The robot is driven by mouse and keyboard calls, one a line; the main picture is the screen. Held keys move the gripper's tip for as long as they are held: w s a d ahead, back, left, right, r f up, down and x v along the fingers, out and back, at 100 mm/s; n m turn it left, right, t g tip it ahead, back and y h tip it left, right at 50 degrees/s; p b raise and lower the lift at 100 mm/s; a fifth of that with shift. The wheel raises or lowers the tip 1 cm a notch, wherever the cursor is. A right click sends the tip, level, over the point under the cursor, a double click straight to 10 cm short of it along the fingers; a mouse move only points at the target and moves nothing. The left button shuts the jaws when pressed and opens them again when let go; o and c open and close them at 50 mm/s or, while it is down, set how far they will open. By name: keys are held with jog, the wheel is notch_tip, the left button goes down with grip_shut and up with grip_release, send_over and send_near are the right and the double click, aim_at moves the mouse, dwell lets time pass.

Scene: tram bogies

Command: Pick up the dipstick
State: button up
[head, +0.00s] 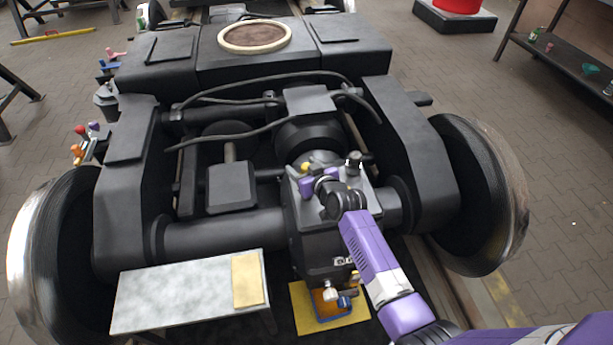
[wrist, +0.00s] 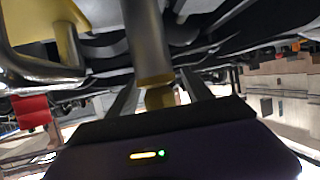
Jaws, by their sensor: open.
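My gripper (head: 318,180) is at the top of the dark gearbox housing (head: 310,235) in the middle of the bogie. In the wrist view its two dark fingers (wrist: 160,97) are apart. A grey cylinder (wrist: 148,40) with a brass-coloured end comes down in front of them. A smaller brass-coloured piece (wrist: 160,96) shows between the fingers; I cannot tell whether they touch it. I cannot tell for sure which part is the dipstick. A yellow piece (wrist: 62,28) beside a bent shiny pipe (wrist: 40,70) is at upper left. A small yellow piece (head: 305,167) shows by my gripper in the head view.
A black-capped fitting (head: 354,160) stands close right of my gripper. Black hoses (head: 235,135) cross behind. A grey bench (head: 185,290) with a tan pad (head: 246,280) stands at front left. A yellow mat (head: 300,305) with an orange-blue tray lies below. Large wheels flank the bogie.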

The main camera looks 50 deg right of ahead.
jog(key=shift+w+d, duration=0.1)
grip_shut()
dwell(0.4)
